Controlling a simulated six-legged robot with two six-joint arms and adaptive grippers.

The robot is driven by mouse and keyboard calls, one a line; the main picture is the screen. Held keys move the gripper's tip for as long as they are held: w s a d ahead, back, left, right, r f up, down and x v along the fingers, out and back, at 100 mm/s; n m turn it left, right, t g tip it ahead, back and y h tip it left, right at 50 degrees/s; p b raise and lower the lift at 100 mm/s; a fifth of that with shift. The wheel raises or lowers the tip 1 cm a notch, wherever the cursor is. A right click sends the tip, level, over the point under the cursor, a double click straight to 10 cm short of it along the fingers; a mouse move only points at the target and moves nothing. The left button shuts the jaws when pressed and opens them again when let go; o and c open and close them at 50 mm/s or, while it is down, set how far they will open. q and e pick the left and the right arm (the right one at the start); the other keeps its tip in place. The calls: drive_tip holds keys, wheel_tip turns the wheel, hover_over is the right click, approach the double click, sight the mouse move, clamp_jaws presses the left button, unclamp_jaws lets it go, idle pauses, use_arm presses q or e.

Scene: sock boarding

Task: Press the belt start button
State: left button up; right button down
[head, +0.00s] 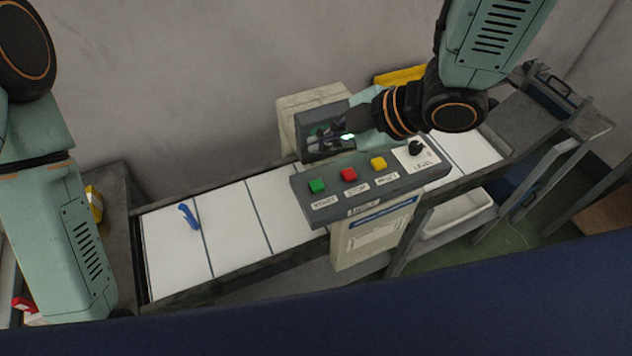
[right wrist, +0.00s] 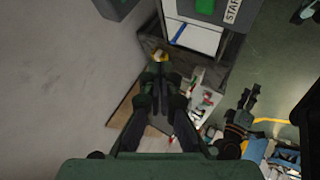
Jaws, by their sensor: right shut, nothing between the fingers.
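The control panel (head: 370,180) stands at the near side of the belt, with a green START button (head: 317,186), a red STOP button (head: 348,174) and a yellow RESET button (head: 378,163). The green button also shows at the top of the right wrist view (right wrist: 205,6). My right gripper (head: 322,140) is shut and empty, behind the panel in the head view, apart from the green button. It points left and also shows in the right wrist view (right wrist: 160,72). My left gripper is hidden in the head view; a dark gripper shape (right wrist: 247,100) shows in the right wrist view.
The white belt (head: 230,225) runs behind the panel, with a small blue object (head: 189,216) on its left part. A black LEVEL knob (head: 415,148) is at the panel's right end. A grey-fronted box (head: 320,120) stands behind my right gripper.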

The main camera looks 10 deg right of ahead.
drive_tip(key=b, duration=0.5)
hover_over(321, 187)
wheel_tip(321, 187, down, 6)
drive_tip(key=shift+d+r, duration=0.15)
drive_tip(key=shift+f+b, duration=0.7)
drive_tip(key=shift+f, duration=0.25)
drive_tip(key=shift+w+a+f+b, duration=0.2)
drive_tip(key=shift+f+b, duration=0.2)
drive_tip(key=shift+f, duration=0.2)
drive_tip(key=shift+d, duration=0.1)
drive_tip(key=shift+s, duration=0.2)
drive_tip(key=shift+w, duration=0.2)
drive_tip(key=shift+s, duration=0.15)
